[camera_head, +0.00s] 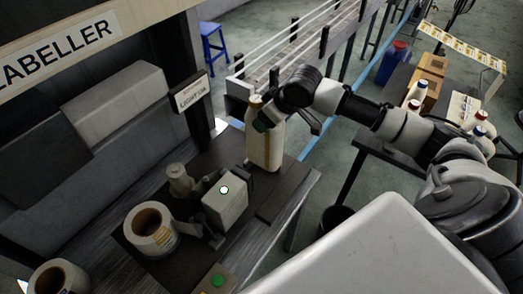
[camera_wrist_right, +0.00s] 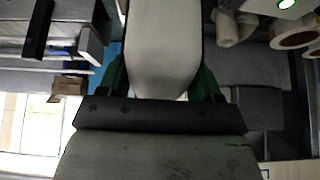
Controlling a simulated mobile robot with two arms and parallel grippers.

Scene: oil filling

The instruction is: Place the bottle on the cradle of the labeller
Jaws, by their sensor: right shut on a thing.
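A tall cream bottle (camera_head: 264,146) with an amber stripe and a tan cap stands upright at the right end of the labeller's dark platform (camera_head: 283,200). My right gripper (camera_head: 262,122) is shut on the bottle's upper part, coming from the right. In the right wrist view the bottle (camera_wrist_right: 163,45) sits between the green-padded fingers (camera_wrist_right: 163,85). The labeller's head (camera_head: 225,201), a grey-white block with a lit spot, stands left of and nearer than the bottle. I cannot tell whether the bottle's base touches the platform, nor make out the cradle clearly. My left gripper is not in view.
A label roll (camera_head: 151,229) is left of the labeller's head, with another roll (camera_head: 58,277) at the lower left. A green button (camera_head: 218,281) is at the front. A small sign (camera_head: 190,92) hangs behind the platform. A railed conveyor (camera_head: 300,50) runs behind.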

